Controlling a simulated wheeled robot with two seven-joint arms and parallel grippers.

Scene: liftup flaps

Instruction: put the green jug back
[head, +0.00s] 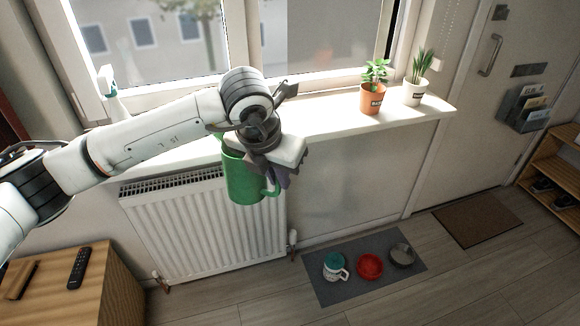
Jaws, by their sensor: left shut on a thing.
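The green jug (242,182) hangs upright in front of the windowsill and above the radiator, in the middle-left of the head view. My left gripper (282,172) is shut on the jug at its right side, where the handle is. The gripper and wrist hide part of the jug's top. The right gripper does not show.
The white windowsill (330,122) carries an orange plant pot (373,99), a white plant pot (415,93) and a spray bottle (108,88). The radiator (190,235) stands below. A grey mat (322,289) on the floor holds a mug (335,268), a red bowl (369,266) and a grey bowl (402,256). A wooden cabinet (100,290) is at lower left.

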